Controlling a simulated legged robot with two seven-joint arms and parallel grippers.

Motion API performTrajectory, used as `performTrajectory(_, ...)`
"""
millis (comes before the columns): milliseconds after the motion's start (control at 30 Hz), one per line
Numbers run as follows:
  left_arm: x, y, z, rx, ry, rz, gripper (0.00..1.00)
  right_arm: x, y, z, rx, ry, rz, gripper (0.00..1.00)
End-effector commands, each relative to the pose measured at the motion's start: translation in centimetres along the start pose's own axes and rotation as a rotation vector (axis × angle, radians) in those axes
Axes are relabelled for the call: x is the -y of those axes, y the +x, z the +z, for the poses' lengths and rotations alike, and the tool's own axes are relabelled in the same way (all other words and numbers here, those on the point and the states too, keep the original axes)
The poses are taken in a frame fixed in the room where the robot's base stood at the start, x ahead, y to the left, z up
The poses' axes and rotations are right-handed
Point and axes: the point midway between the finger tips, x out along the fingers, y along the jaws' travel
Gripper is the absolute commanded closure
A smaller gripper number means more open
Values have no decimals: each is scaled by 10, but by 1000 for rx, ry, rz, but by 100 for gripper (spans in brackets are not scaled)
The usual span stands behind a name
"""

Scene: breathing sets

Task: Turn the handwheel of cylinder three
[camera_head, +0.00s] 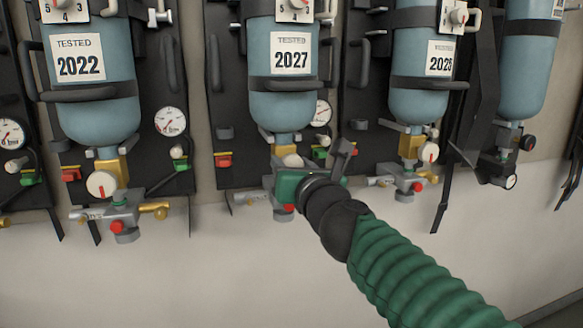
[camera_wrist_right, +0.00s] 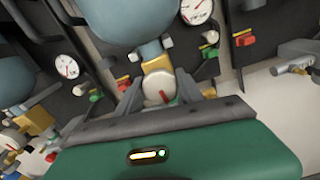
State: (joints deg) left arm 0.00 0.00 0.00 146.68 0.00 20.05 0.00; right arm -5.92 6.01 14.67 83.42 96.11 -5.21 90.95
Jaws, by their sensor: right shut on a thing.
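The blue cylinder labelled 2027 (camera_head: 284,95) hangs upside down on a black backplate in the head view. Its pale handwheel (camera_head: 292,161) sits below the brass valve, partly covered by my right gripper (camera_head: 306,168). In the right wrist view the handwheel (camera_wrist_right: 158,92), with a red mark, lies between the two grey fingers. The right gripper is shut on it. My left gripper is not in view.
Cylinders labelled 2022 (camera_head: 88,75) and 2025 (camera_head: 420,80) hang either side, with another at far right (camera_head: 527,70). Grey regulators (camera_head: 122,214), gauges (camera_head: 170,121) and hanging black straps (camera_head: 440,205) stick out near the valves. The pale wall below is clear.

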Motion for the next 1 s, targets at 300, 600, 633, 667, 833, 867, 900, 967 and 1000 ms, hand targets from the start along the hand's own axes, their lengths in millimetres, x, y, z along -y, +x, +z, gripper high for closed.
performTrajectory(300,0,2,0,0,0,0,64,0,2,-7,-11,112,0,97)
performTrajectory(600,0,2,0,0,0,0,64,1,2,-7,-11,130,-1,96)
performTrajectory(633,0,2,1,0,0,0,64,1,2,-7,-11,130,-1,96)
performTrajectory(667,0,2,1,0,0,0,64,1,2,-7,-11,130,-1,96)
performTrajectory(833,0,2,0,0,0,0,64,1,1,-7,-10,130,-1,53)
performTrajectory(867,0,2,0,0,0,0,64,1,1,-6,-10,129,-1,50)
performTrajectory(900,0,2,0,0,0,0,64,1,1,-6,-9,129,-1,44)
performTrajectory(967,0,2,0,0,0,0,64,1,1,-5,-8,129,-1,36)
performTrajectory(1000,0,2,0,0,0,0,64,1,1,-4,-6,128,-1,34)
